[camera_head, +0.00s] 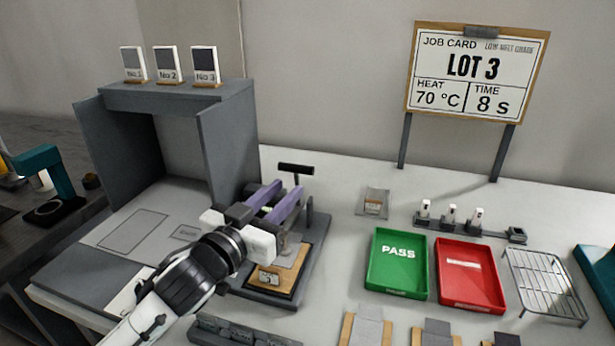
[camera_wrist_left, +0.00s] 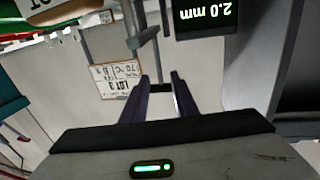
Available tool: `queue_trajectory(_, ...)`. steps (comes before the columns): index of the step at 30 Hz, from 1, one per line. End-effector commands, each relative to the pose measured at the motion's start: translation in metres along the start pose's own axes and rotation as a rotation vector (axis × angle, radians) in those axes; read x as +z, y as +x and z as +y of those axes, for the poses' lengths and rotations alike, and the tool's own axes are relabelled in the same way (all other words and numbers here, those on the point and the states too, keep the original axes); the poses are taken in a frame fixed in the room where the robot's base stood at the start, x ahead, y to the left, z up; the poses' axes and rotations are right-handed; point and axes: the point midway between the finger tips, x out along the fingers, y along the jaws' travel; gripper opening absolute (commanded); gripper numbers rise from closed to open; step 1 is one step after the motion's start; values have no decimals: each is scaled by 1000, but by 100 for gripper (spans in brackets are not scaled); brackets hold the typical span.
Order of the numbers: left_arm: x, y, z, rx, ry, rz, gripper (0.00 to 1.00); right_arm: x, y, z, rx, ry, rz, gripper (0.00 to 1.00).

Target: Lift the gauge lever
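The gauge (camera_head: 318,240) is a dark grey stand near the middle of the table, partly hidden behind my left arm. A black T-shaped bar (camera_head: 296,169), apparently its lever, stands at its back. My left gripper (camera_head: 288,188) has two purple fingers apart and empty, pointing toward that bar. In the left wrist view the fingers (camera_wrist_left: 160,78) are spread, with a short dark bar (camera_wrist_left: 160,88) showing between them; contact cannot be told. A display (camera_wrist_left: 206,14) reads 2.0 mm, upside down. A wooden block with a small tag (camera_head: 268,279) sits on the gauge base. My right gripper is not in view.
A grey booth (camera_head: 228,145) with sample cards on top stands left of the gauge. Green PASS tray (camera_head: 398,290), red tray (camera_head: 470,300) and wire rack (camera_head: 545,285) lie to the right. A LOT 3 job card (camera_head: 476,70) stands behind. Grey sample pieces line the front.

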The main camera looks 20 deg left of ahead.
Motion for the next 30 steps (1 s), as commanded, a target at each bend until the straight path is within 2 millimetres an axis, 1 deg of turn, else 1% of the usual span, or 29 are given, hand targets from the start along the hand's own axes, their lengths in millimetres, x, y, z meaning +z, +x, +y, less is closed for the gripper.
queue_trajectory(3, -3, 18, 0, -1, 1, 3, 26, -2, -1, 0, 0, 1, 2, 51)
queue_trajectory(9, -3, 57, 0, -1, 1, 2, 26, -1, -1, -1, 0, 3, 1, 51)
queue_trajectory(12, -3, 73, 0, 0, 0, 3, 26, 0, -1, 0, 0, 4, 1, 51)
queue_trajectory(15, -2, 85, 0, -1, 0, 1, 26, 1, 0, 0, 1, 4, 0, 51)
queue_trajectory(21, -2, 95, 0, 1, 0, 1, 26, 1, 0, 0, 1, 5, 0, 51)
queue_trajectory(28, -2, 96, 0, 1, 0, 1, 26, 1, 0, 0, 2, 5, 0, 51)
queue_trajectory(29, -2, 96, 0, 1, 0, 0, 25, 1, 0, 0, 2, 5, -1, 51)
queue_trajectory(30, -2, 96, 0, 1, 0, 0, 18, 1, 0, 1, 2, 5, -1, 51)
